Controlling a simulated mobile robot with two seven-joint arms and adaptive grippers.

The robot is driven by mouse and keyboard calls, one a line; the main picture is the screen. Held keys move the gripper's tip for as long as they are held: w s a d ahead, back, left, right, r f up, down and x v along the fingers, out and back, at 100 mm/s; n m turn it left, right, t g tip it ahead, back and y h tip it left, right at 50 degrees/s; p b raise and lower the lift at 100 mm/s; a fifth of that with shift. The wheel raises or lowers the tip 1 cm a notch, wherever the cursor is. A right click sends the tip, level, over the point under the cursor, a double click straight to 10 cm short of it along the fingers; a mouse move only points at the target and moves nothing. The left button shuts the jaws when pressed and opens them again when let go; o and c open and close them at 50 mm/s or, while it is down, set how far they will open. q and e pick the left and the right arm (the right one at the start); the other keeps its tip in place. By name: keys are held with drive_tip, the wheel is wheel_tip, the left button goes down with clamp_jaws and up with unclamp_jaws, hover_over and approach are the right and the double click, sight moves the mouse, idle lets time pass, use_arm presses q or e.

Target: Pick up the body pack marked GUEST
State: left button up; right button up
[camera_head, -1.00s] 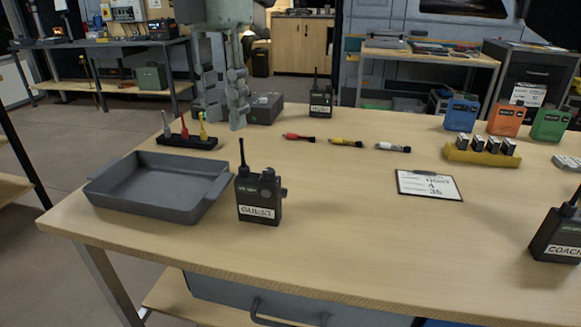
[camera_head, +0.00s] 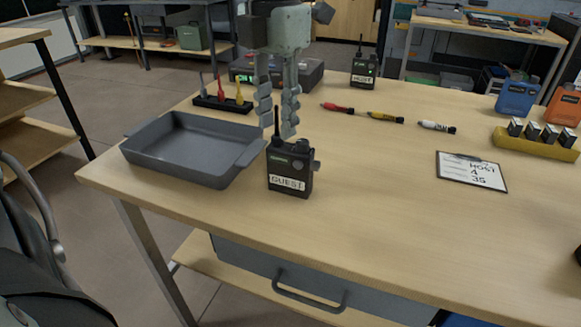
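The body pack marked GUEST (camera_head: 289,168) is a black box with a white label and a thin antenna. It stands upright near the front of the table, just right of the grey tray (camera_head: 150,165). My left gripper (camera_head: 279,128) points down with its two fingers apart. Its fingertips show just above and behind the pack, one on each side of the antenna in the picture. I cannot tell whether they touch the pack; it is not gripped. Another black pack, marked HOST (camera_head: 364,72), stands at the back. My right gripper is not in view.
A rack with small coloured pieces (camera_head: 222,104) and a dark box (camera_head: 300,75) stand behind the tray. Several coloured pens (camera_head: 386,117), a clipboard (camera_head: 471,172) and a yellow holder (camera_head: 535,142) lie to the right.

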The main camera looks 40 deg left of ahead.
use_arm(q)
drive_tip(key=shift+c, duration=0.2)
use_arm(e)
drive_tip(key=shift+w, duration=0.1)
use_arm(q)
clamp_jaws()
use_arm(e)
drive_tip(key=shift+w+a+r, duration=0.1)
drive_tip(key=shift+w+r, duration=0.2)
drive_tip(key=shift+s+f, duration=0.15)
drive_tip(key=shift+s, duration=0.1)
